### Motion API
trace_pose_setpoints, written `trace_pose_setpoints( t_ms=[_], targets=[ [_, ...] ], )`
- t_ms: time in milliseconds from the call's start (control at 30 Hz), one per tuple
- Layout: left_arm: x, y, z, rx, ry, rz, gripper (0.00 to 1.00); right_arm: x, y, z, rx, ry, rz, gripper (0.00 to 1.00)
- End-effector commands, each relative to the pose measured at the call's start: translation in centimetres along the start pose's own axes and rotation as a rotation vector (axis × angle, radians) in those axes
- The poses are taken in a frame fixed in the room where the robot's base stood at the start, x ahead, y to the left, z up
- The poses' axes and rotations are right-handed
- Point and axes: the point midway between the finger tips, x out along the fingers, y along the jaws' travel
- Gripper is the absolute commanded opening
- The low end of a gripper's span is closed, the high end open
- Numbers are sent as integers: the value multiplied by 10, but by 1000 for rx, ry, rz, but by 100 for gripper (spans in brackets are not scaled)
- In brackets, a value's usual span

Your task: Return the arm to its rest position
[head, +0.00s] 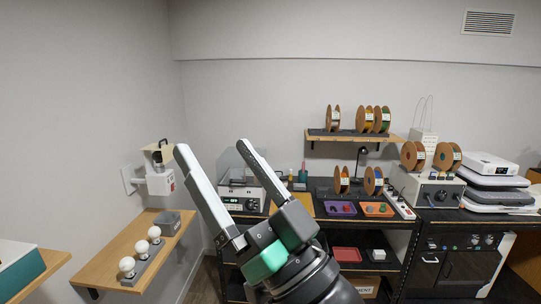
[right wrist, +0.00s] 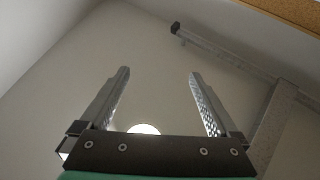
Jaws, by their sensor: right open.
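My right gripper (head: 210,160) rises from the bottom middle of the head view. Its two long fingers point up and stand well apart, with nothing between them. In the right wrist view the same gripper (right wrist: 158,78) is open and empty, with a plain pale surface beyond its fingers. No part of my left gripper shows in either view.
A wooden shelf (head: 100,270) with several white bulbs stands at the left. A dark workbench (head: 440,215) along the back wall carries spools, a purple tray (head: 341,208), an orange tray (head: 377,209) and boxed devices. A wall shelf (head: 350,135) holds more spools.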

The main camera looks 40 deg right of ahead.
Motion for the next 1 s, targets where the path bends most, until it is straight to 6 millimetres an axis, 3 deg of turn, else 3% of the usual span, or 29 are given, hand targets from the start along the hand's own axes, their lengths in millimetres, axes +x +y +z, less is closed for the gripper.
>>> trace_pose_setpoints(
  t_ms=[33, 100, 200, 867, 1000],
  targets=[
    [0, 0, 0, 0, 0, 0, 100, -14, -5, -27, -71, 72, -10, 96],
    [0, 0, 0, 0, 0, 0, 100, -30, -10, -52, -149, 141, -14, 96],
    [0, 0, 0, 0, 0, 0, 100, -39, -13, -66, -198, 182, -14, 96],
    [0, 0, 0, -7, 0, 0, 100, -39, -13, -66, -200, 183, -14, 96],
    [0, 0, 0, -165, -1, 0, 100, -39, -13, -66, -199, 182, -14, 96]
  ],
)
